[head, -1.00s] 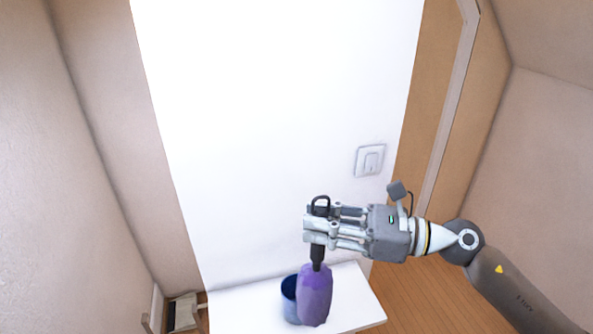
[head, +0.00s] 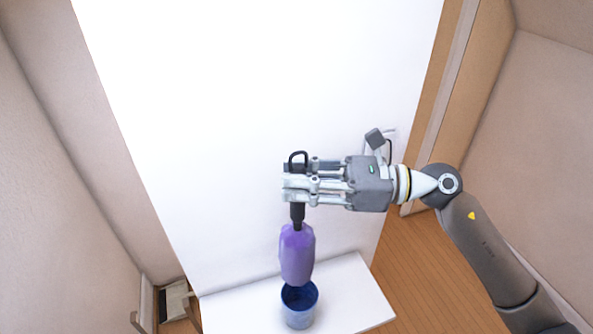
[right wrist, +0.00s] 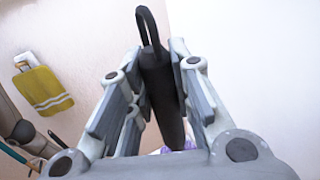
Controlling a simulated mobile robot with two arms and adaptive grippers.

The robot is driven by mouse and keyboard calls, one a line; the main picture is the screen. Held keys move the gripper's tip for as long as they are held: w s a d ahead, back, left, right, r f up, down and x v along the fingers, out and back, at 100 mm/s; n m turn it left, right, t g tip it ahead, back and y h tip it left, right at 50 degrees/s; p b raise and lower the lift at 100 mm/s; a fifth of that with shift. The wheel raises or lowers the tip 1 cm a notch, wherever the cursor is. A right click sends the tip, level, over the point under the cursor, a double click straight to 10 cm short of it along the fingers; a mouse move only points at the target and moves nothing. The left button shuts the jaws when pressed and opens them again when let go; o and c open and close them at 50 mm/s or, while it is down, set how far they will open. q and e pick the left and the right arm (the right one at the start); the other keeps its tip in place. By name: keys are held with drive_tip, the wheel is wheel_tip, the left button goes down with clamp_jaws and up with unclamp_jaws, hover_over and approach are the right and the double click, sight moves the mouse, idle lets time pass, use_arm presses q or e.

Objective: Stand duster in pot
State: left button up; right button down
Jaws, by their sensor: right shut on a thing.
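The duster has a purple fluffy head (head: 296,258) and a black handle with a loop on top. My right gripper (head: 297,183) is shut on the handle, and the duster hangs upright with its head down. The handle (right wrist: 163,85) also shows between the fingers in the right wrist view. The blue pot (head: 299,312) stands on a white shelf (head: 352,290). The duster's lower end overlaps the far part of the pot's opening in the head view. Whether it is inside the rim or above it, I cannot tell. My left gripper is not in view.
A white wall panel (head: 240,100) rises behind the shelf. The shelf is bare around the pot.

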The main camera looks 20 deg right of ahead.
sight(300, 238)
wheel_tip(300, 238, down, 4)
drive_tip(key=shift+s+r+b, duration=0.1)
drive_tip(key=shift+b, duration=0.75)
drive_tip(key=shift+s+f+b, duration=0.25)
drive_tip(key=shift+f+b, duration=0.2)
drive_tip(key=shift+f, duration=0.45)
wheel_tip(300, 238, down, 3)
drive_tip(key=b, duration=0.3)
drive_tip(key=shift+w+r, duration=0.1)
wheel_tip(300, 238, down, 6)
drive_tip(key=b, duration=0.6)
drive_tip(key=shift+r, duration=0.15)
drive_tip(key=c, duration=1.2)
unclamp_jaws()
